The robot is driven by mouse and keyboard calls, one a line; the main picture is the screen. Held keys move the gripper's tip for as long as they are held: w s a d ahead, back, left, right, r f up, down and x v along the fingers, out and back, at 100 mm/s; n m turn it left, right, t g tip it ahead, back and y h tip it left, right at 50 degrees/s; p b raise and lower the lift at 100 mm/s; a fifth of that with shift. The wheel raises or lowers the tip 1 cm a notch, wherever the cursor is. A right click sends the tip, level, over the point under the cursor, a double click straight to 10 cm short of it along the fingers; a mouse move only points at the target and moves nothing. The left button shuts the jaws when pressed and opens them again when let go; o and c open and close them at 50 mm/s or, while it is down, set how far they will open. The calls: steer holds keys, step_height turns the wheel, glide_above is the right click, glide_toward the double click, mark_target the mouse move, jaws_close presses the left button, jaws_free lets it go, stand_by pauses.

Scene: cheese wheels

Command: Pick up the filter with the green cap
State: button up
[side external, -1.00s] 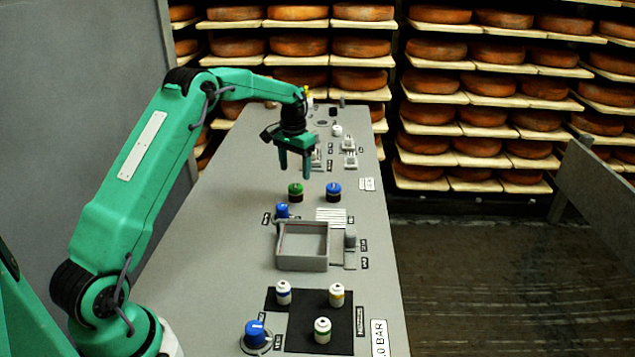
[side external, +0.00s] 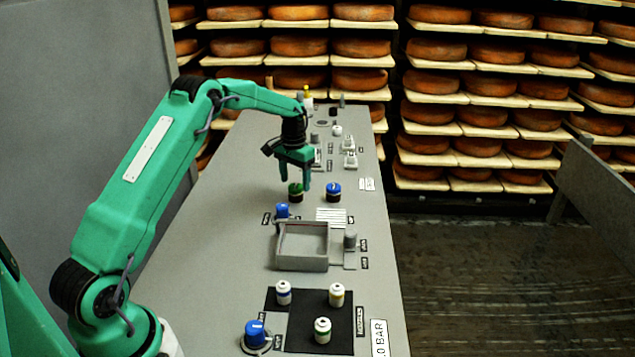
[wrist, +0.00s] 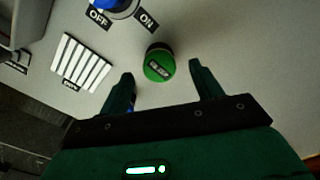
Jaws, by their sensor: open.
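The filter with the green cap (side external: 296,191) stands upright on the grey table, left of a filter with a blue cap (side external: 333,192). In the wrist view the green cap (wrist: 159,63) carries a dark label and lies just beyond my fingertips, roughly midway between them. My gripper (side external: 296,187) points down above and close behind the green-capped filter in the side view; it is open and empty. In the wrist view my gripper's fingers (wrist: 160,80) are spread apart. The blue-capped filter is mostly hidden behind the left finger there.
A blue knob (side external: 282,210) and a white slotted block (side external: 331,217) are near the filters. A grey open box (side external: 303,266) stands in front. Several small white bottles stand on a black mat (side external: 310,307) nearer the camera.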

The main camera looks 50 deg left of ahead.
mark_target(295, 187)
steer(key=shift+f, duration=2.15)
steer(key=c, duration=1.1)
steer(key=shift+o, duration=0.2)
steer(key=shift+r, duration=0.1)
steer(key=shift+r, duration=0.35)
step_height(295, 187, up, 3)
steer(key=s+d+r, duration=0.2)
steer(key=d+r, duration=0.5)
steer(key=d, duration=0.4)
steer(key=shift+d, duration=0.3)
steer(key=shift+w, duration=0.1)
